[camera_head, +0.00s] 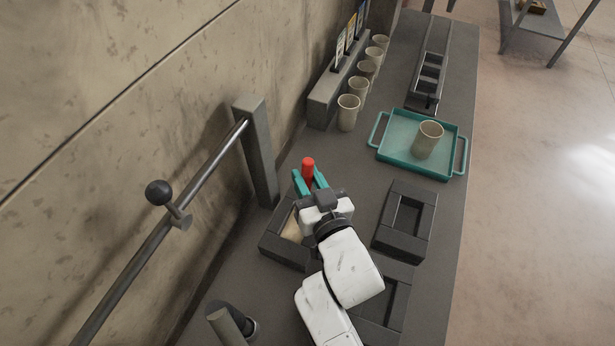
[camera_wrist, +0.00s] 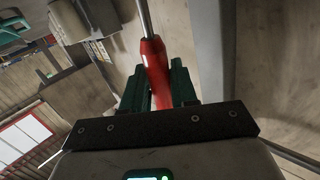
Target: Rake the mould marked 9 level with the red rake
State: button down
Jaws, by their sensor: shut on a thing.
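My gripper (camera_head: 311,184) has teal fingers shut on the red handle of the rake (camera_head: 308,170). In the wrist view the rake's red handle (camera_wrist: 155,72) stands between the fingers (camera_wrist: 163,85), with a metal shaft running up out of the frame. The rake's head is hidden in both views. A dark mould (camera_head: 270,245) with pale, sand-like fill lies under and to the left of my gripper, partly covered by it. No number can be read on any mould, so I cannot tell which is 9. Whether the rake touches the fill is hidden.
Empty moulds stand to the right (camera_head: 405,218) and near front (camera_head: 392,300). A teal tray (camera_head: 400,158) holds a beige cup (camera_head: 428,138). Several cups line the wall rack (camera_head: 325,98). A post (camera_head: 257,150) with a metal bar and black knob (camera_head: 158,192) stands left.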

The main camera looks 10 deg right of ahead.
jog(key=s+a+b, duration=0.2)
jog(key=s+a, duration=0.1)
jog(key=s, duration=0.2)
jog(key=shift+s+a, duration=0.3)
dwell(0.7)
jog(key=shift+r, duration=0.1)
jog(key=shift+w+d+p, duration=0.1)
jog(key=shift+w+d, duration=0.5)
jog(key=shift+w, duration=0.3)
jog(key=shift+w+d+p, duration=0.15)
jog(key=shift+w+d, duration=0.5)
jog(key=shift+w, duration=0.3)
jog(key=shift+w+d+p, duration=0.1)
jog(key=shift+w+d, duration=0.5)
jog(key=shift+w, duration=0.3)
jog(key=shift+s+a, duration=0.1)
jog(key=s+a+b, duration=0.2)
jog(key=s+a, duration=0.1)
jog(key=s, duration=0.2)
jog(key=shift+s+a+b, duration=0.2)
jog(key=shift+a+b, duration=0.05)
jog(key=shift+b, duration=0.05)
